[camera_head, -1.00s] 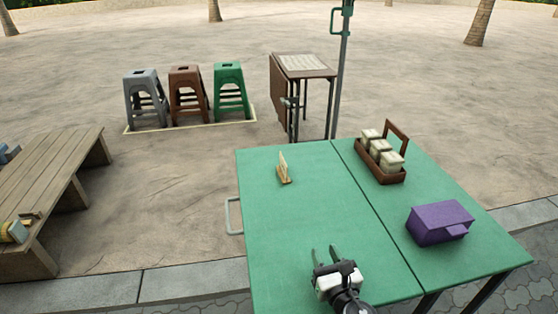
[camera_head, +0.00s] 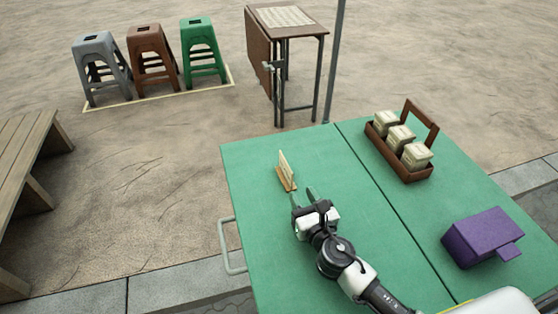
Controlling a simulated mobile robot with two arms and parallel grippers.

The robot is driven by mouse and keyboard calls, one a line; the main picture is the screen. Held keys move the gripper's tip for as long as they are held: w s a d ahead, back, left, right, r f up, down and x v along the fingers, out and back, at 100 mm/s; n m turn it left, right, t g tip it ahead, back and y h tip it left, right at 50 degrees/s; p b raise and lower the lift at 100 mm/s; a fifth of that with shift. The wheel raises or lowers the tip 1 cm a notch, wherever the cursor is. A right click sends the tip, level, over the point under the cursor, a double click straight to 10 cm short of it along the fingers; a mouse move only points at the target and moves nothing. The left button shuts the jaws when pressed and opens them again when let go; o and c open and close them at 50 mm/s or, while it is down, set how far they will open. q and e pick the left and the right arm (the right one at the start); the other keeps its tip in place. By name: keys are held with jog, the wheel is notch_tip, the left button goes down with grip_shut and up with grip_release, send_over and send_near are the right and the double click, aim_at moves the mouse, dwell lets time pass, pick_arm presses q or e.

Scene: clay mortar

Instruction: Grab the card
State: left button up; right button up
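A small cream card (camera_head: 286,165) stands upright in a wooden holder (camera_head: 287,183) near the far left part of the green table (camera_head: 250,215). My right gripper (camera_head: 304,196) reaches over the table from the lower right. Its two green-tipped fingers are apart and point at the holder. The fingertips are just in front of the holder and a little to its right in the picture. Nothing shows between the fingers. Whether a fingertip touches the holder, I cannot tell. My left gripper is not in view.
A brown caddy (camera_head: 404,163) with several pale containers stands at the back right of the table. A purple box (camera_head: 482,237) is at the right. Stools (camera_head: 204,52), a folding table (camera_head: 290,35) and a wooden bench (camera_head: 20,150) stand beyond. The table's left part is clear.

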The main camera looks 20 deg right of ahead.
aim_at(292, 177)
jog(key=shift+w, duration=0.4)
jog(key=w, duration=0.5)
jog(key=shift+w+a+r, duration=0.1)
jog(key=shift+w+a, duration=0.2)
jog(key=shift+w, duration=0.05)
jog(key=w, duration=0.3)
jog(key=shift+w+a, duration=0.15)
jog(key=shift+w, duration=0.55)
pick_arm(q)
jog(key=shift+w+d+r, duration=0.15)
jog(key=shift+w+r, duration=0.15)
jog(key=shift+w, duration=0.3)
pick_arm(e)
grip_shut()
